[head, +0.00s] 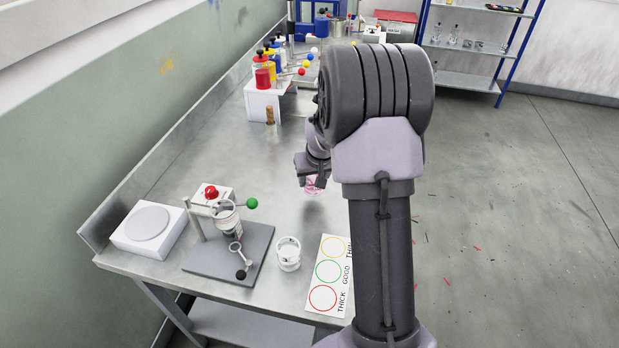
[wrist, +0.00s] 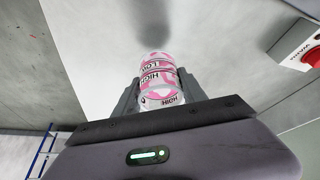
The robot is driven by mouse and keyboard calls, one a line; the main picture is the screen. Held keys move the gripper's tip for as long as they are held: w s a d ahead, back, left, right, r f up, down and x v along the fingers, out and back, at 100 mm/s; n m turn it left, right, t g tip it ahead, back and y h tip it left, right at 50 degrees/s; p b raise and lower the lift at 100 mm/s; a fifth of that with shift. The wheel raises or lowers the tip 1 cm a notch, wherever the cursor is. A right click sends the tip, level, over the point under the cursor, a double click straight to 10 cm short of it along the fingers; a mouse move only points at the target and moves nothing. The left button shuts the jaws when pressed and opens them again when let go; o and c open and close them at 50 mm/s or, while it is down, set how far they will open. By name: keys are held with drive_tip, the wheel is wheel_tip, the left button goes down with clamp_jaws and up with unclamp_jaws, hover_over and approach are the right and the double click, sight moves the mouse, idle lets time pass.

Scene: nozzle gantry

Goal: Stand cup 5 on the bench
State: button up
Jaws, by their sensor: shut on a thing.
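My gripper (head: 312,172) is over the middle of the bench (head: 215,140), partly hidden behind my arm in the head view. In the wrist view my gripper (wrist: 160,92) is shut on a clear cup (wrist: 160,72) with pink patches and printed HIGH and LOW marks. The cup also shows as a small pink shape (head: 312,187) below the gripper in the head view. No number on it is readable. I cannot tell whether its base touches the bench.
Another clear cup (head: 288,253) stands on the bench beside a grey stand (head: 228,250). A card with three circles (head: 329,275) lies to its right. A white scale-like box (head: 148,229) is at left. Colored bottles (head: 266,70) stand farther back. Bench is clear left of the gripper.

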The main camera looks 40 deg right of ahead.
drive_tip(key=w, duration=0.1)
drive_tip(key=w+d, duration=0.1)
drive_tip(key=w, duration=0.1)
drive_tip(key=w+d, duration=0.1)
drive_tip(key=w, duration=0.1)
drive_tip(key=shift+f+b, duration=0.3)
drive_tip(key=shift+w+f+b, duration=0.2)
drive_tip(key=shift+f+b, duration=0.9)
drive_tip(key=shift+f, duration=0.9)
drive_tip(key=o, duration=1.5)
drive_tip(key=shift+r, duration=0.1)
drive_tip(key=shift+r, duration=0.1)
drive_tip(key=p+v, duration=0.4)
drive_tip(key=v, duration=0.8)
drive_tip(key=s+a+r+t+y, duration=0.1)
drive_tip(key=s+a+r, duration=0.2)
drive_tip(key=a+r, duration=0.35)
drive_tip(key=s+a+r, duration=0.4)
drive_tip(key=a+r, duration=0.1)
drive_tip(key=a, duration=0.3)
drive_tip(key=s+a+r+y, duration=0.1)
drive_tip(key=s+a, duration=0.4)
drive_tip(key=s, duration=0.2)
drive_tip(key=s+a, duration=0.5)
drive_tip(key=s, duration=0.1)
drive_tip(key=s+a+r+y, duration=0.1)
drive_tip(key=s+a, duration=0.4)
drive_tip(key=s, duration=0.2)
drive_tip(key=shift+s+a+r+t+y, duration=0.3)
drive_tip(key=shift+a+r, duration=0.05)
